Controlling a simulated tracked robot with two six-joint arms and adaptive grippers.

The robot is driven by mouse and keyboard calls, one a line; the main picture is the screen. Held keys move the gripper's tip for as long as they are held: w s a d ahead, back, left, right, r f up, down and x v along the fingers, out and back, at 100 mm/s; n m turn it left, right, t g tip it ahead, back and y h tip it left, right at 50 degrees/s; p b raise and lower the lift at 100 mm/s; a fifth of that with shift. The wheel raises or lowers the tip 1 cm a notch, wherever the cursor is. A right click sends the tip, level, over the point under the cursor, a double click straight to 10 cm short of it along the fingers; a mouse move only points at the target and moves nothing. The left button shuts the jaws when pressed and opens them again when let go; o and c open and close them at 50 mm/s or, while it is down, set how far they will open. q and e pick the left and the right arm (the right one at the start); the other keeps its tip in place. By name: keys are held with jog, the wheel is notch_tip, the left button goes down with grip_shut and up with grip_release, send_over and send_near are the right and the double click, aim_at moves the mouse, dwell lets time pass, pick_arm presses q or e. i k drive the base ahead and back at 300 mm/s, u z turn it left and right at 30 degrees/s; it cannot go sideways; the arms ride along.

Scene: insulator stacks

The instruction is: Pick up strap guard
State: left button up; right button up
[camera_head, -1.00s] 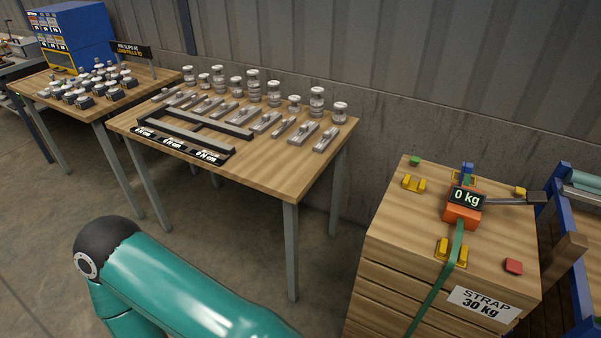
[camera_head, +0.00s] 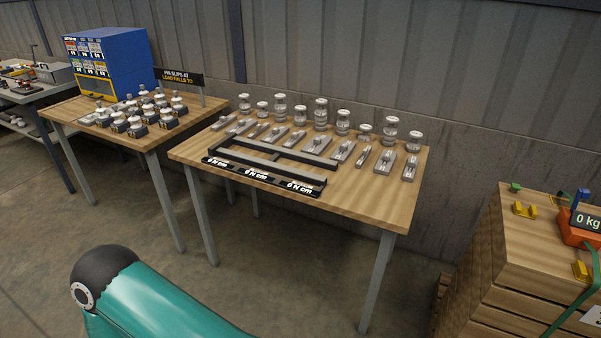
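A wooden crate (camera_head: 535,245) stands at the right edge, partly cut off. Small yellow angled pieces lie on its top: one yellow piece (camera_head: 525,210) sits loose near the back left, and another yellow piece (camera_head: 582,271) is by the green strap (camera_head: 585,302) at the front. A small green block (camera_head: 515,187) lies at the back corner. I cannot tell for certain which piece is the strap guard. An orange tensioner (camera_head: 573,232) with a "0 kg" display stands on the crate. Neither gripper is in view; only a teal link of my arm shows at the bottom left.
A wooden table (camera_head: 380,207) in the middle holds several insulators, metal clamps and a dark frame (camera_head: 262,163). A second table (camera_head: 70,110) on the left bears more insulators and a blue cabinet (camera_head: 110,62). Open floor (camera_head: 290,270) lies in front.

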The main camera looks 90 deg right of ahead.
aim_at(532, 213)
jog(key=u, duration=0.55)
jog(key=i, duration=0.3)
jog(key=z, duration=2.55)
jog(key=i, duration=0.2)
jog(key=z, duration=1.5)
jog(key=k, duration=0.55)
jog(key=z, duration=0.4)
jog(key=i, duration=1.6)
jog(key=u, duration=0.35)
